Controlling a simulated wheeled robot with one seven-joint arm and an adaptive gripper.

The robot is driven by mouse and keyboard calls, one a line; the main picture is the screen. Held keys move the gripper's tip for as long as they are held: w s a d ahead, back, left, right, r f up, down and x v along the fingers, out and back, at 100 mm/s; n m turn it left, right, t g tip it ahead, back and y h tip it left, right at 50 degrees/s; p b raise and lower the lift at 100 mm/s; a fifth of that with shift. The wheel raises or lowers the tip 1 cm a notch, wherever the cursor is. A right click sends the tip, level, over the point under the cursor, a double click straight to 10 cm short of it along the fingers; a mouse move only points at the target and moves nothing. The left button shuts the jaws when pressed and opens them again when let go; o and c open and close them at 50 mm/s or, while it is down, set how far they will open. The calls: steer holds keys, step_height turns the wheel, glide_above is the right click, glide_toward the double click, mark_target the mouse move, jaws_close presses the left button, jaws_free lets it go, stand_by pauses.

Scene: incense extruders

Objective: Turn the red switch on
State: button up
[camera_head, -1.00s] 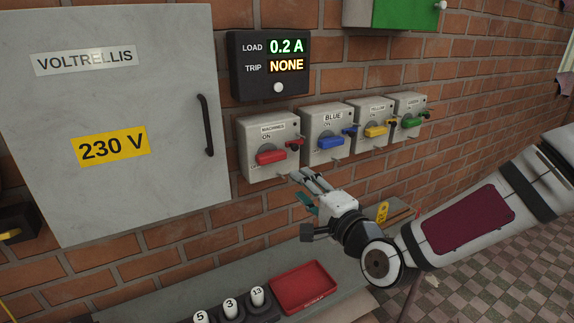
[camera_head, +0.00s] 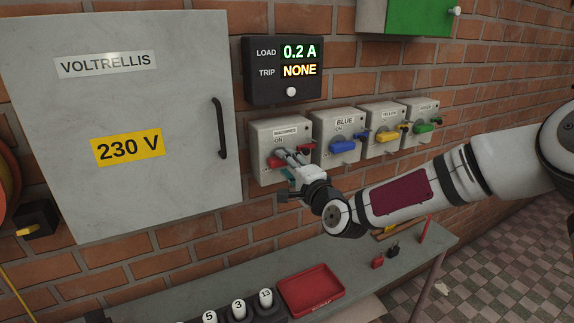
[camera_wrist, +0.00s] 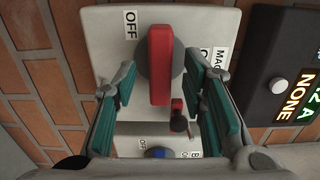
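The red switch handle (camera_head: 274,162) is on the grey box labelled MACHINES (camera_head: 262,131) on the brick wall. It lies roughly horizontal, with an ON label above it and an OFF label beside one end in the wrist view. My gripper (camera_head: 287,156) is at the front of this box and partly covers the handle in the head view. In the wrist view the red handle (camera_wrist: 160,60) stands between my two teal-padded fingers, which are open with a gap on each side.
The blue switch (camera_head: 343,146), yellow switch (camera_head: 387,136) and green switch (camera_head: 428,126) are in a row to the right. A display (camera_head: 283,70) above reads load 0.2 A, trip NONE. A grey cabinet (camera_head: 150,190) stands left. A shelf below holds a red tray (camera_head: 311,290).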

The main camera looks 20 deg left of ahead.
steer(key=shift+w+a, duration=0.1)
steer(key=shift+a, duration=0.05)
jaws_close()
